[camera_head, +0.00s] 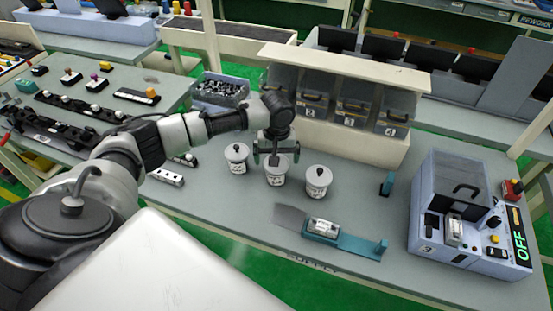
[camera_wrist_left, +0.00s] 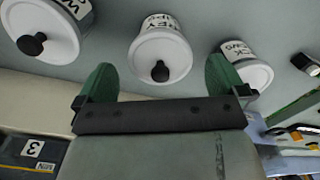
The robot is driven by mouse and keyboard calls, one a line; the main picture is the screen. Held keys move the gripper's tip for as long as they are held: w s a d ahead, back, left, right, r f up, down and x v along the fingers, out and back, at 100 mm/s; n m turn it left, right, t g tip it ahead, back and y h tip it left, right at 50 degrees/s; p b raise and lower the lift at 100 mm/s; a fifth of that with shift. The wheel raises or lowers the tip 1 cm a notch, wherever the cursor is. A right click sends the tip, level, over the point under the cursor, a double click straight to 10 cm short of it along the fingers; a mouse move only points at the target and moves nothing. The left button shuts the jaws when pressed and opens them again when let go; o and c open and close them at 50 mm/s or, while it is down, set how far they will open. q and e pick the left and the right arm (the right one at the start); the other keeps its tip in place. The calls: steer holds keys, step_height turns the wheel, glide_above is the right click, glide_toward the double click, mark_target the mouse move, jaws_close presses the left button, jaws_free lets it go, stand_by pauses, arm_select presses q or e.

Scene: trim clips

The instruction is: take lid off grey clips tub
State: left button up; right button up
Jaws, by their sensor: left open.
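The grey clips tub (camera_head: 275,177) is the middle of three small white tubs on the bench. In the left wrist view its label is partly readable, and its white lid (camera_wrist_left: 150,62) with a dark round knob (camera_wrist_left: 160,71) is on. My left gripper (camera_head: 276,153) is open above this tub. In the left wrist view the green fingers (camera_wrist_left: 160,82) stand apart, with the tub's knob between their lines; nothing is held. Whether the fingers are level with the knob I cannot tell. My right gripper is not in view.
Lidded tubs stand close on both sides, left (camera_head: 237,160) and right (camera_head: 318,183). Numbered bins (camera_head: 352,112) stand behind, with a bin of dark parts (camera_head: 219,88) at back left. A teal fixture (camera_head: 345,240) lies in front; a machine reading OFF (camera_head: 470,225) stands right.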

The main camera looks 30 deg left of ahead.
arm_select(q)
steer(key=shift+f, duration=0.9)
steer(key=shift+c, duration=0.5)
steer(key=c, duration=0.7)
steer(key=shift+r, duration=0.1)
